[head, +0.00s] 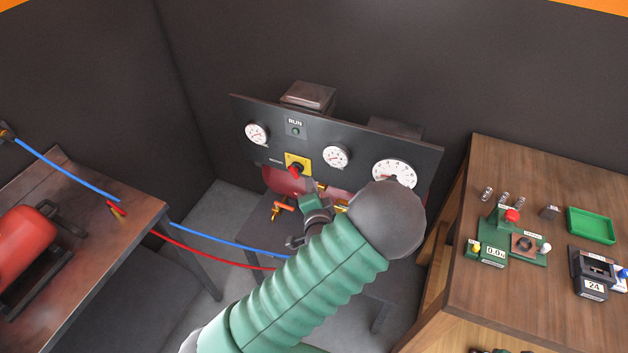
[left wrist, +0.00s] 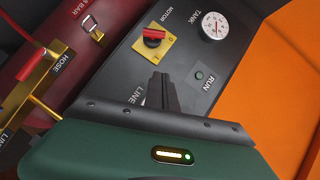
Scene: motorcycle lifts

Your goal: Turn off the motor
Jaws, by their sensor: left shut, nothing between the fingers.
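The motor switch is a red rotary knob (head: 295,171) on a yellow plate (head: 303,160), set in the dark panel. In the left wrist view the red knob (left wrist: 154,34) sits on the yellow plate (left wrist: 160,57) beside the word MOTOR. The plate's position marks are too small to read surely. My left gripper (head: 309,184) is just below and right of the knob in the head view. In the left wrist view its dark fingers (left wrist: 160,82) are together, empty, and appear apart from the knob. My right gripper is not in view.
A small green RUN lamp (head: 295,131) is above the switch. Gauges (head: 336,157) sit along the panel. Blue (head: 215,240) and red (head: 210,252) hoses cross at left. A wooden bench (head: 520,300) stands right.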

